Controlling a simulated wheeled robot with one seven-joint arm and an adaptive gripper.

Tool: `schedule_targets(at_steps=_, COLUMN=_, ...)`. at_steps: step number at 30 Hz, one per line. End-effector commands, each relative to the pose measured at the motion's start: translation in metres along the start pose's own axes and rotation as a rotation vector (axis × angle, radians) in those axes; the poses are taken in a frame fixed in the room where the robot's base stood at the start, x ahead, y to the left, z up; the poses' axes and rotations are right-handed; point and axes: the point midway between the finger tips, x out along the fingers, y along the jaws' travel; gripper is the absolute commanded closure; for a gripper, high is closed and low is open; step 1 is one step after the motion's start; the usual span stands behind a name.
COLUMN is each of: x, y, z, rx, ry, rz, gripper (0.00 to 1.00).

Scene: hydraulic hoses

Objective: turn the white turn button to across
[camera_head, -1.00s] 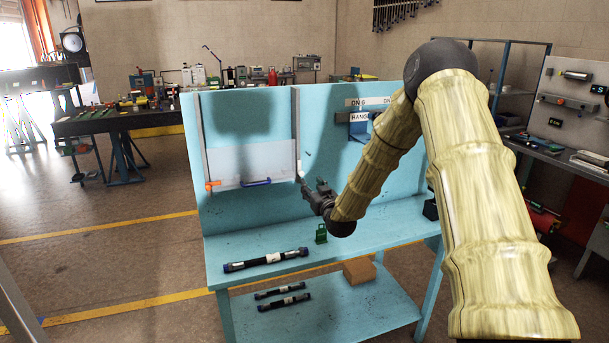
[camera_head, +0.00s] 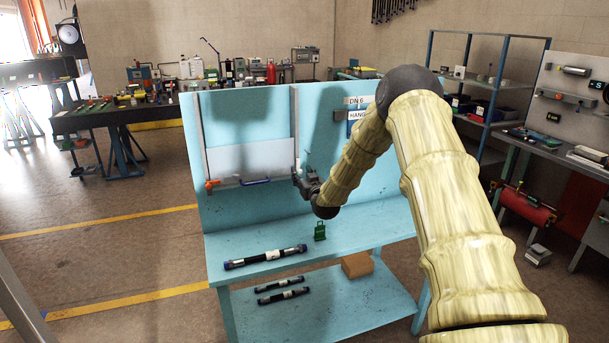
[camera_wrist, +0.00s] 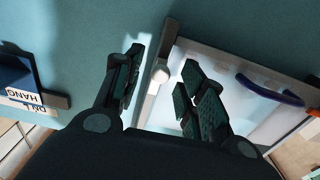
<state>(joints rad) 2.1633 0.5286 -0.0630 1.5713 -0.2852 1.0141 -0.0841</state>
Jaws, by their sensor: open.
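The white turn button (camera_wrist: 160,75) shows in the wrist view at the edge post of the pale panel, between the two fingers. My gripper (camera_wrist: 163,66) is open, with one finger on each side of the button; I cannot tell whether either touches it. In the head view my gripper (camera_head: 299,177) is at the right post of the pale panel (camera_head: 250,160) and largely hides the button. The button's exact angle is hard to tell.
A blue handle (camera_head: 256,182) and an orange piece (camera_head: 211,184) sit along the panel's lower edge. A green object (camera_head: 320,231) and a dark hose (camera_head: 265,257) rest on the bench. A labelled blue holder (camera_wrist: 18,85) is at the wrist view's left.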

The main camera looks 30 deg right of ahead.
Motion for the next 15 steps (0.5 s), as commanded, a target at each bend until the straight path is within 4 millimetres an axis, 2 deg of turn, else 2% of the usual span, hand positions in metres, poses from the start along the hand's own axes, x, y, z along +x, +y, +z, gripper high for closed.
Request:
schedule_targets(at_steps=3, x=-0.0001, y=0.0000, z=0.0001, rx=0.000, ry=0.000, rz=0.000, gripper=0.60)
schedule_targets(at_steps=4, x=-0.0002, y=0.0001, z=0.0001, rx=0.000, ry=0.000, rz=0.000, gripper=0.64)
schedule_targets(at_steps=10, x=-0.0003, y=0.0004, z=0.0000, rx=0.000, ry=0.000, rz=0.000, gripper=1.00)
schedule_targets(at_steps=15, x=-0.0004, y=0.0009, z=0.0001, rx=0.000, ry=0.000, rz=0.001, gripper=1.00)
